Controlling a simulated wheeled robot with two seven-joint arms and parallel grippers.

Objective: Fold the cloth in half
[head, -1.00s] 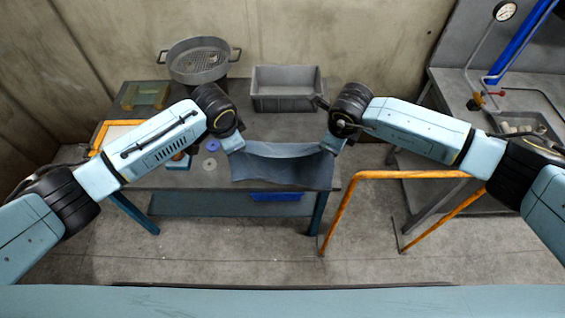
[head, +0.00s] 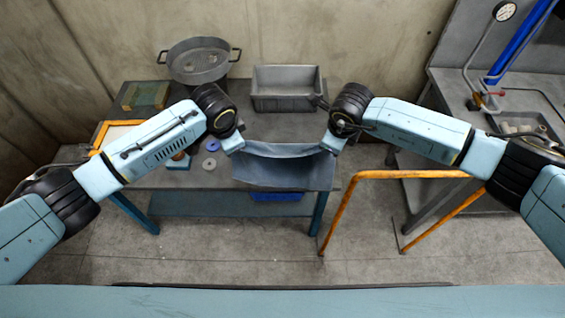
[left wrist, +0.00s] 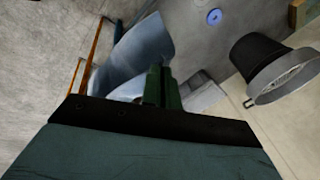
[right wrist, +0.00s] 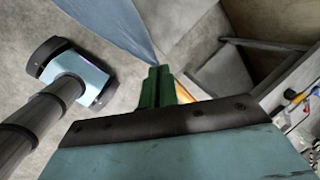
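The blue-grey cloth (head: 285,168) hangs between my two grippers at the front of the table, its upper edge sagging in the middle and its lower part over the table's front edge. My left gripper (head: 237,147) is shut on one upper corner. In the left wrist view the cloth (left wrist: 142,50) spreads beyond the closed green fingers (left wrist: 160,85). My right gripper (head: 331,147) is shut on the other upper corner. In the right wrist view the cloth (right wrist: 115,22) runs up from the closed green fingertips (right wrist: 158,75).
A grey bin (head: 286,90) and a round metal pot (head: 198,62) stand at the back of the table (head: 210,178). A blue disc (head: 212,145) and a grey disc (head: 209,164) lie left of the cloth. An orange rail (head: 345,210) stands to the right.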

